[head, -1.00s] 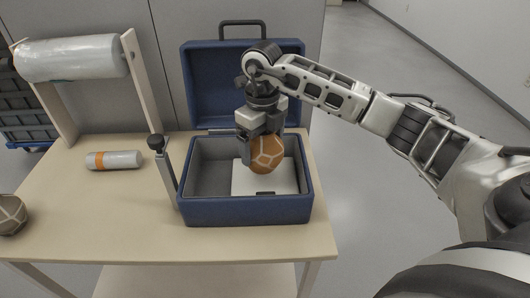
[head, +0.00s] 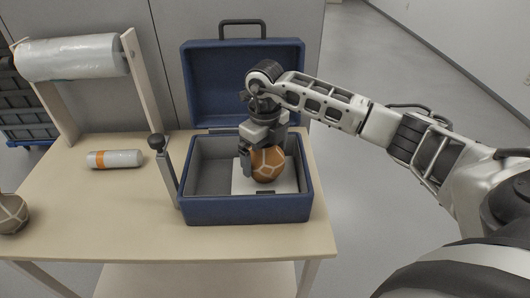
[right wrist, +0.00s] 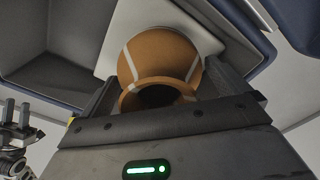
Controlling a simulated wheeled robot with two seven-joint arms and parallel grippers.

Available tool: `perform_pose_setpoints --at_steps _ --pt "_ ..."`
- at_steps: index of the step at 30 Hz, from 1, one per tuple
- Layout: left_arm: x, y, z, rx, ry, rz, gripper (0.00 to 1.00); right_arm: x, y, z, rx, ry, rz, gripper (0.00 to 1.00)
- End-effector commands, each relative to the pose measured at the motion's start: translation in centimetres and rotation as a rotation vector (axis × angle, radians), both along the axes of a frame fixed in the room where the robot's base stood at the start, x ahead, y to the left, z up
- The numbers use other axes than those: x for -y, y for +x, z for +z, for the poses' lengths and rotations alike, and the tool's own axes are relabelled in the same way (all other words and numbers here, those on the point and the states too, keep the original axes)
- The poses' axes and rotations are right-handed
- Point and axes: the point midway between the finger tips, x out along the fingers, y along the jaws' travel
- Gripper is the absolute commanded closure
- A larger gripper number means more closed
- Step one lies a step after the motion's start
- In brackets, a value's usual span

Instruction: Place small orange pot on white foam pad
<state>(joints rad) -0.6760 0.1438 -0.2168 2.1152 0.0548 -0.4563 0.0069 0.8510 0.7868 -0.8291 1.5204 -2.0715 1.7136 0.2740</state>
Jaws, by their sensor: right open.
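The small orange pot (head: 268,164) with pale seam lines is inside the blue case, at the white foam pad (head: 242,184). In the right wrist view the pot (right wrist: 160,58) shows its open rim toward the camera, with the white pad (right wrist: 115,22) behind it. My right gripper (head: 262,158) is open, with its fingers on either side of the pot; it also shows in the right wrist view (right wrist: 165,90). Whether the fingers touch the pot I cannot tell. The pot appears to rest on the pad, though its underside is hidden.
The blue case (head: 250,211) stands open, its lid (head: 245,85) raised at the back. A dark-topped post (head: 163,165) stands at its left side. A wrapped roll (head: 115,159), a larger roll on a stand (head: 72,57) and a grey-brown pot (head: 11,213) are further left. The front-left tabletop is clear.

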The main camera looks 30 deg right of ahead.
Motion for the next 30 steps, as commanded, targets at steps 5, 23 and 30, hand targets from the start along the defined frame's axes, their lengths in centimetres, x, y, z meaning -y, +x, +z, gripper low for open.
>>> perform_pose_setpoints --at_steps 5,23,30 --pt "0.0 0.0 -0.1 0.000 0.001 -0.001 0.64 0.0 0.1 2.5 0.007 0.001 0.000 0.00" --pt "0.1 0.2 0.0 0.010 -0.009 0.001 0.64 -0.1 0.0 12.0 0.001 0.000 0.000 0.00" --pt "0.1 0.1 0.0 0.008 -0.009 0.002 0.64 -0.1 0.0 12.1 0.000 0.001 0.000 0.00"
